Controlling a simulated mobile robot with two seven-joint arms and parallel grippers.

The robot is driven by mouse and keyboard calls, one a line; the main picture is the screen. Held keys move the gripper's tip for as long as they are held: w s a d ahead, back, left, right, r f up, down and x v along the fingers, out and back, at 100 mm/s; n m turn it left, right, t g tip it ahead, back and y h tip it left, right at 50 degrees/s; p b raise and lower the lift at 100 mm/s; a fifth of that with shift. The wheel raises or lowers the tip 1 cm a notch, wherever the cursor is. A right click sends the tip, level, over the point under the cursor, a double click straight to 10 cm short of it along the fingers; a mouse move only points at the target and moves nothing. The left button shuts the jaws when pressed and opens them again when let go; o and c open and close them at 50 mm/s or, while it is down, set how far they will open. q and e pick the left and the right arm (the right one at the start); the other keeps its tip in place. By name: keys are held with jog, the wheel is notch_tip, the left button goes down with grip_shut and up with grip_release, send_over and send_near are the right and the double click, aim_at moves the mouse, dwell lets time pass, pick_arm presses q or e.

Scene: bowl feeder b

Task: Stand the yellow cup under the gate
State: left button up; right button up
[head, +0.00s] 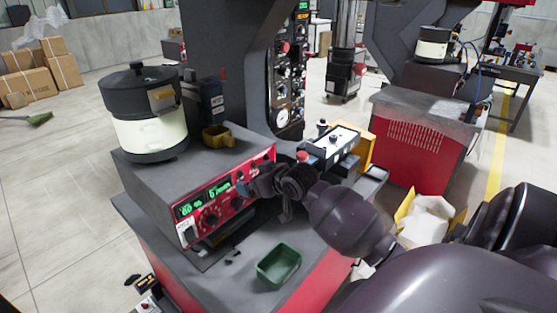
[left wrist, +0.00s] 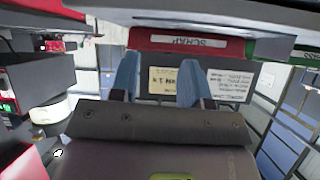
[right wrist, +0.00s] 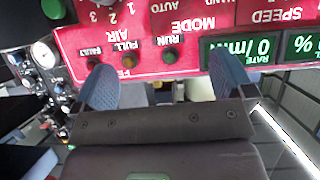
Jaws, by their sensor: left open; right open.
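The yellow cup (head: 217,136) stands on the grey top of the feeder's control box, to the right of the bowl feeder (head: 148,125). My right gripper (head: 258,186) is at the right end of the red control panel, below the cup. In the right wrist view it (right wrist: 165,85) is open and empty before the panel. My left gripper (left wrist: 158,80) is open and empty, facing a red SCRAP bin.
The red panel (head: 225,197) has green displays and knobs. A green tray (head: 279,265) and small dark pieces lie on the lower table. A dark machine column (head: 235,60) rises behind the cup. A white-topped device (head: 335,142) stands to the right.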

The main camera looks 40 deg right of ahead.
jog(key=s+a+f, duration=0.7)
jog(key=s+f, duration=0.3)
jog(key=s, duration=0.2)
jog(key=s+a+f+g, duration=0.1)
jog(key=s+a+f, duration=0.6)
jog(key=s+f, duration=0.4)
jog(key=shift+s+a+f+h, duration=0.25)
jog(key=shift+s+f+h, duration=0.05)
jog(key=shift+s, duration=0.4)
jog(key=shift+w+f+b, duration=0.3)
jog(key=shift+f+b, duration=0.15)
jog(key=shift+b, duration=0.5)
